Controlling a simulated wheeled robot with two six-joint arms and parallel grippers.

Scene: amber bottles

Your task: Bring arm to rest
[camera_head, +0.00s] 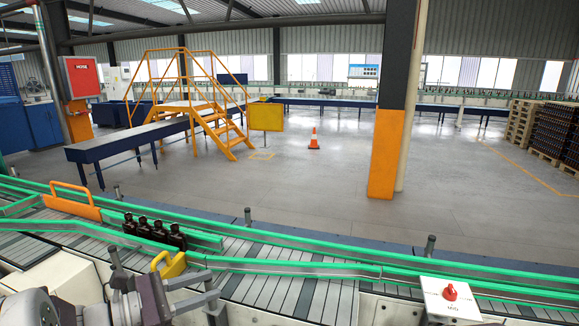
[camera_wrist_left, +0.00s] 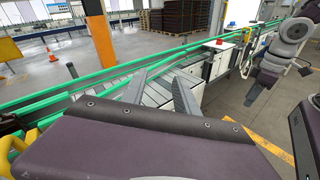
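My left gripper (camera_head: 210,287) is at the lower left in the head view, over the near side of the conveyor. Its two fingers are apart with nothing between them. They also show spread and empty in the left wrist view (camera_wrist_left: 160,92). My right arm is at the upper right of the left wrist view, and its gripper (camera_wrist_left: 276,84) is small there; its finger gap is unclear. The head view does not show the right gripper. Several dark amber bottles (camera_head: 153,232) stand in a row on the conveyor (camera_head: 270,289), beyond the left gripper and apart from it.
Green rails (camera_head: 330,253) line the conveyor. A yellow bracket (camera_head: 172,265) is close to my left gripper, and an orange one (camera_head: 72,203) stands further left. A white box with a red button (camera_head: 450,293) is at right. Open floor lies beyond, with a pillar (camera_head: 386,155).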

